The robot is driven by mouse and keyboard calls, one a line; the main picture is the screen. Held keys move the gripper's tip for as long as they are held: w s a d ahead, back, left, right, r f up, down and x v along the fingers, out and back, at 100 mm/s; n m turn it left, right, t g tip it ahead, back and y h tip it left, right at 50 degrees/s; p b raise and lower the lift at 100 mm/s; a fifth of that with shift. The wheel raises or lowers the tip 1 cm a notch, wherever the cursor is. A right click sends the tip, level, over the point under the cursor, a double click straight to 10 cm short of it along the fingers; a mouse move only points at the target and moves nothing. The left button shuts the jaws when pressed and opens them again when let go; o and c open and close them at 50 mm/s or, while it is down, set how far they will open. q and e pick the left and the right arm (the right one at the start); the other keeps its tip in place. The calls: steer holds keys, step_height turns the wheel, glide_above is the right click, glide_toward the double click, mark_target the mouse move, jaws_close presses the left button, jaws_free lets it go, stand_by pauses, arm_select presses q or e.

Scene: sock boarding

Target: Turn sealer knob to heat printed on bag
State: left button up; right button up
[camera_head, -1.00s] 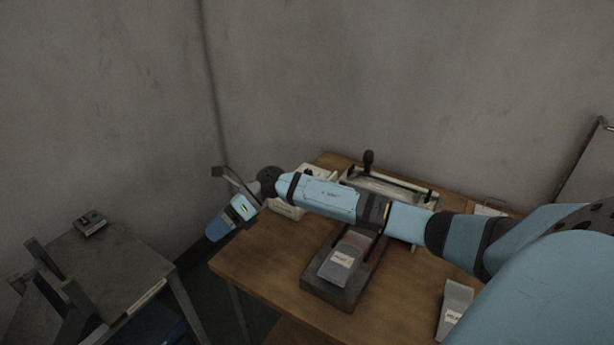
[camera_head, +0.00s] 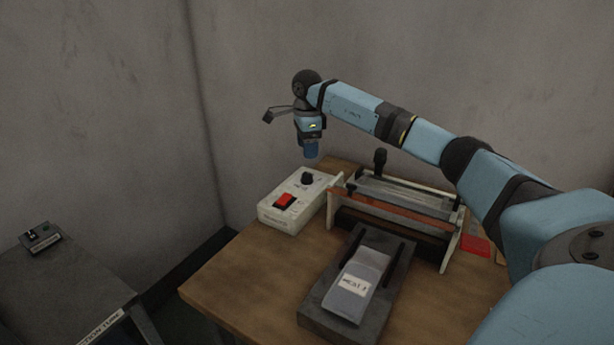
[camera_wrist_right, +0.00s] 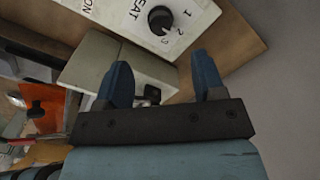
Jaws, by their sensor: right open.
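The heat knob (camera_head: 307,179) is black and sits on a white control box (camera_head: 268,211) with a red switch. In the right wrist view the knob (camera_wrist_right: 160,18) has the numbers 1, 2 and 3 beside it and a "HEAT" label; its exact setting is hard to read. My right gripper (camera_head: 310,154) points down above the box, apart from the knob. Its two blue fingers are spread and empty in the wrist view (camera_wrist_right: 162,72). A grey bag (camera_head: 347,305) lies on a dark stand; its white label appears to read "HEAT 3". My left gripper is out of view.
The sealer (camera_head: 400,195), with an upright black handle, stands right of the control box. A red item (camera_head: 474,245) lies beyond its right end. The wooden table (camera_head: 235,268) is clear at front left. A grey side table (camera_head: 65,290) stands at left.

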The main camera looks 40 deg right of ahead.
mark_target(307, 174)
step_height(307, 174, down, 9)
steer(key=shift+f+b, duration=0.1)
steer(key=shift+b, duration=0.3)
steer(key=c, duration=0.9)
